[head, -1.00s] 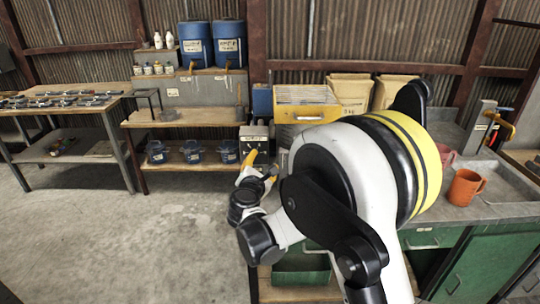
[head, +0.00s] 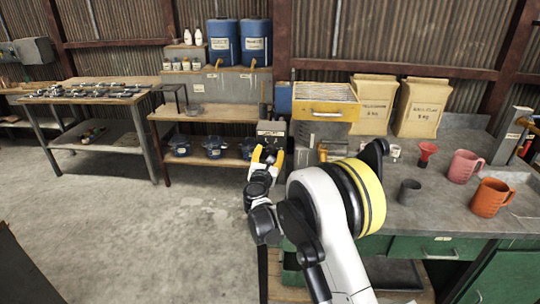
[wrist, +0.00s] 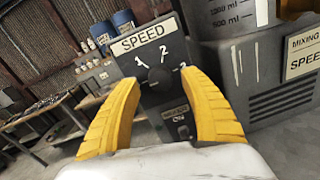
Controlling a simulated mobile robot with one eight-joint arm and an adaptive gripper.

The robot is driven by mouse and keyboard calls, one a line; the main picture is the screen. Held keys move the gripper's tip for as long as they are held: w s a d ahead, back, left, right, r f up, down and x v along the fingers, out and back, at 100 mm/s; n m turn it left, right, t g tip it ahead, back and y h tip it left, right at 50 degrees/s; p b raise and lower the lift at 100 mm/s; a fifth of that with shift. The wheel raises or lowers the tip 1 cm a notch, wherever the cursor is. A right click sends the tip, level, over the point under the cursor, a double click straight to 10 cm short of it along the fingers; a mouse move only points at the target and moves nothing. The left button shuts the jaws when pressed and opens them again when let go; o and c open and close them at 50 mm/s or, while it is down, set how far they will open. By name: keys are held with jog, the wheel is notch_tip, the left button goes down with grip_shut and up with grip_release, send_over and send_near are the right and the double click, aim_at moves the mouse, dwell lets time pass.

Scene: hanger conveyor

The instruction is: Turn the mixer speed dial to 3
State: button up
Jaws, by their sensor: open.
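The dark speed dial (wrist: 160,77) sits on a dark control box (wrist: 172,100) under a SPEED plate, with 1, 2 and 3 around it. A light mark near the 1 seems to be its pointer, but I cannot be sure. My gripper (wrist: 161,85) is open, its yellow fingers either side of the dial in the wrist view; I cannot tell whether they touch it. A switch marked ON is lower on the box. In the head view my gripper (head: 267,157) is just in front of the box (head: 271,129), and the dial is too small to read.
A grey machine (wrist: 280,100) with a mixing-speed label and a measuring vessel stands right of the box in the wrist view. Open floor lies left.

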jog(key=shift+w, duration=0.3)
grip_shut()
